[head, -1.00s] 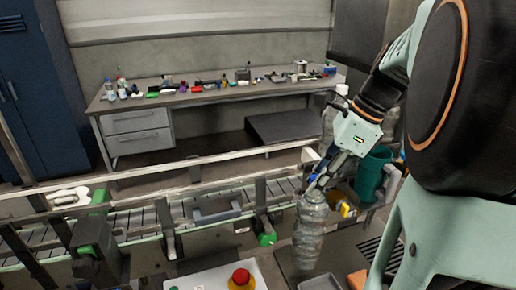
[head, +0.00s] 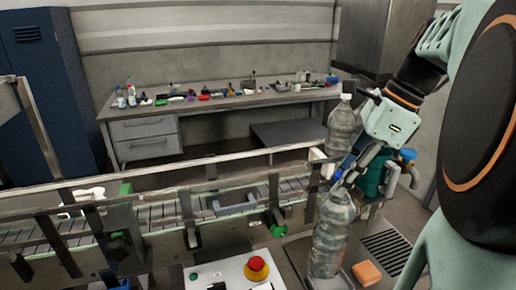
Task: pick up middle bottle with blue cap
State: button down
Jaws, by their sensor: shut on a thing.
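My gripper (head: 345,184) is at the right of the head view, shut on the top of a large clear bottle (head: 330,236). A bit of blue shows between the fingers at the bottle's neck; most of the cap is hidden by them. The bottle hangs nearly upright below the fingers, over or on the grey surface; I cannot tell whether its base touches. A second clear bottle with a white cap (head: 342,128) stands behind, left of my gripper. A blue cap (head: 407,154) shows right of my gripper, with what is under it mostly hidden.
A control box with a red button (head: 256,268) is at the front, left of the held bottle. An orange block (head: 367,273) lies to its right. A conveyor (head: 160,215) with rails crosses the left. A cluttered workbench (head: 265,96) stands at the back.

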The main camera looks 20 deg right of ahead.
jog(key=shift+s+r, duration=0.25)
jog(key=shift+r, duration=2.5)
